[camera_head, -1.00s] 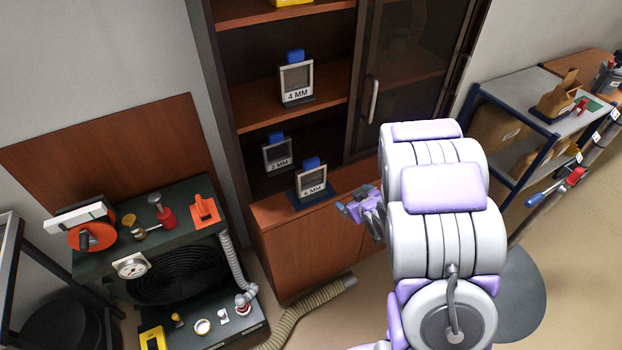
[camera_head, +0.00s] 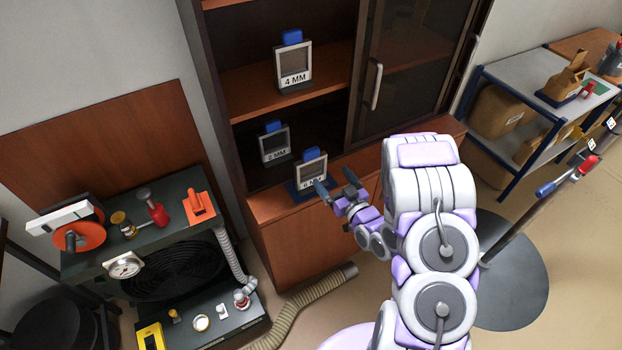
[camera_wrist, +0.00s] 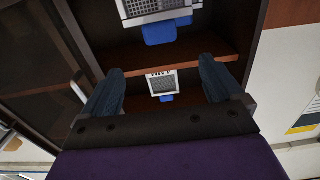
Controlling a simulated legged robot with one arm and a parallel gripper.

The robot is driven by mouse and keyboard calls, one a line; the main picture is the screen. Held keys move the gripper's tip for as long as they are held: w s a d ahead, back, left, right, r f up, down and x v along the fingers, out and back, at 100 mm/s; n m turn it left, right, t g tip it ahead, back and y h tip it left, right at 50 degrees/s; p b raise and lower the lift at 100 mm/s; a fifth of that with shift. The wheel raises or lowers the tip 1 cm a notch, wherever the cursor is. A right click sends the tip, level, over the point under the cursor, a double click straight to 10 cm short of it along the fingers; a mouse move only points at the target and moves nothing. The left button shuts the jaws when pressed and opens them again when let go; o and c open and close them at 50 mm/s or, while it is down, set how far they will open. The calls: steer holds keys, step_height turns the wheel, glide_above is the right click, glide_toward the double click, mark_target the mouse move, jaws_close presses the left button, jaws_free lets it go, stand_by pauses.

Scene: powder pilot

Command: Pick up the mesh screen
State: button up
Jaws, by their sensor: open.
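Three mesh screens with blue handles stand upright in the open side of the dark wooden cabinet. The 4 MM screen (camera_head: 293,64) is on the middle shelf. A second screen (camera_head: 274,144) stands lower, at the back left. A third screen (camera_head: 311,172) is in front on the lower ledge; its label is partly hidden by my finger. My gripper (camera_head: 337,184) is open and empty, just right of and in front of this third screen. In the upside-down wrist view, a near screen (camera_wrist: 158,10) shows cut off beyond my open fingers (camera_wrist: 160,70), and a smaller screen (camera_wrist: 162,83) shows between them.
A glass cabinet door (camera_head: 405,50) is closed on the right. A dark machine (camera_head: 180,265) with a gauge and red parts stands at left. A beige hose (camera_head: 310,300) lies on the floor. A blue-framed table (camera_head: 530,100) holding boxes stands at right.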

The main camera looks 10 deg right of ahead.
mark_target(309, 148)
steer(key=b+x, duration=0.3)
steer(key=x, duration=1.2)
steer(key=shift+w+a+b, duration=0.25)
steer(key=shift+b, duration=0.05)
steer(key=shift+r, duration=0.1)
jaws_close()
